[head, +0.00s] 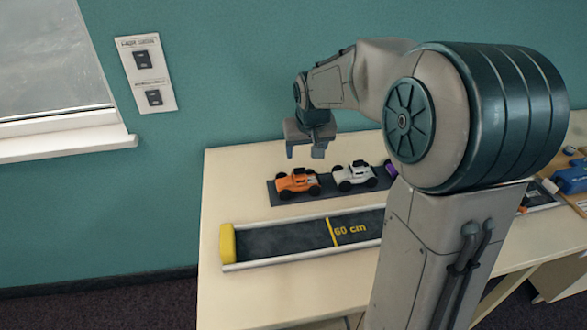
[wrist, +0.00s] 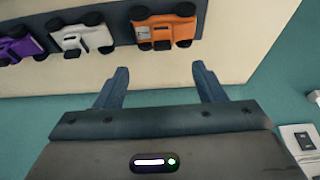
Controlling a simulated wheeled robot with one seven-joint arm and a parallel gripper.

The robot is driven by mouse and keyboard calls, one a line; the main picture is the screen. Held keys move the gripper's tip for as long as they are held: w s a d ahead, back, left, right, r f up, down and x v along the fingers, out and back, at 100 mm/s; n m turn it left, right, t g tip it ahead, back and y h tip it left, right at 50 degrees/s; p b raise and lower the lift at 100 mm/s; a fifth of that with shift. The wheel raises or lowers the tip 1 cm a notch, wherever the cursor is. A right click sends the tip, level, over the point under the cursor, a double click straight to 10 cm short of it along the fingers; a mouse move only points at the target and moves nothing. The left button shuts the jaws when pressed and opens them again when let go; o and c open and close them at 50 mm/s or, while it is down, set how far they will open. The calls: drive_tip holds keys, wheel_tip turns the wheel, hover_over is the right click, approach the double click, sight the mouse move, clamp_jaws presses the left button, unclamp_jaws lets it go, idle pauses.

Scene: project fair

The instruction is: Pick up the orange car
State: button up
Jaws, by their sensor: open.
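The orange car (head: 298,183) stands on a dark strip at the left end of a row of toy cars on the table. In the wrist view the orange car (wrist: 164,25) is at the top, beyond the fingertips and roughly between their lines. My gripper (head: 305,151) is open and empty, above and just behind the orange car in the head view. The wrist view shows its two blue-grey fingers apart (wrist: 160,73), with nothing between them.
A white car (head: 354,175) stands close beside the orange one, and a purple car (head: 391,168) is beyond it, partly hidden by my arm. A track with a yellow end block (head: 227,243) and a "60 cm" mark lies in front. The teal wall (head: 230,100) is behind the table (head: 225,180).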

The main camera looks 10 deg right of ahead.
sight(300, 169)
drive_tip(key=x, duration=0.5)
drive_tip(key=w+p+x, duration=0.1)
drive_tip(key=x, duration=0.8)
drive_tip(key=shift+w+a, duration=0.15)
drive_tip(key=shift+w, duration=0.15)
drive_tip(key=c, duration=1.1)
